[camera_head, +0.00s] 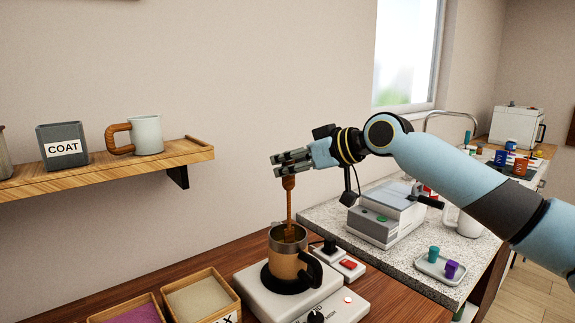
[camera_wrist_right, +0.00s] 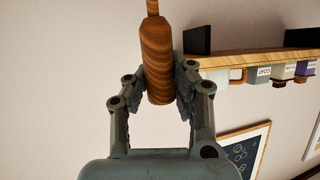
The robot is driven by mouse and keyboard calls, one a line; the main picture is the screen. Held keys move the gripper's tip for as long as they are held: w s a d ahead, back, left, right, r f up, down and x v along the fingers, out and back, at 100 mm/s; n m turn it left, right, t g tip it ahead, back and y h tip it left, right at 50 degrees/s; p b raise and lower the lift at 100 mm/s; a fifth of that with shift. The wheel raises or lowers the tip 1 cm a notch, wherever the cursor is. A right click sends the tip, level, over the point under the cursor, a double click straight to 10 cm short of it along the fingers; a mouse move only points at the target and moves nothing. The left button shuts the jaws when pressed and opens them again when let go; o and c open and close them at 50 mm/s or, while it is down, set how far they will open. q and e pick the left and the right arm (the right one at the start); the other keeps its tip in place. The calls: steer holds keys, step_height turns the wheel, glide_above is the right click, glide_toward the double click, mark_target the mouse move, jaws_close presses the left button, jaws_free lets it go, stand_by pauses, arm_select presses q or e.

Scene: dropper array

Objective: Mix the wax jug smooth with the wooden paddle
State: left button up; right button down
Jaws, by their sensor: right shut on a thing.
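The wax jug (camera_head: 284,268) is a tan and metal-rimmed jug with a dark handle on its right side. It stands upright on a white hot plate (camera_head: 258,302). My right gripper (camera_head: 284,164) is above the jug, shut on the handle of the wooden paddle (camera_head: 289,205). The paddle hangs nearly upright with its lower end inside the jug mouth; its tip and the wax level are hard to make out. In the right wrist view the wooden handle (camera_wrist_right: 156,60) sits between both fingers of my right gripper (camera_wrist_right: 170,85). My left gripper is not in view.
Open boxes of purple (camera_head: 132,314) and beige (camera_head: 198,300) material stand left of the hot plate. A small switch box with a red button (camera_head: 348,265) is on its right. A grey scale-like device (camera_head: 388,215) stands on the speckled counter. A wall shelf (camera_head: 110,165) holds a mug (camera_head: 146,135).

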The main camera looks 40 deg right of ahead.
steer(key=shift+r+p, duration=1.85)
steer(key=shift+r, duration=0.7)
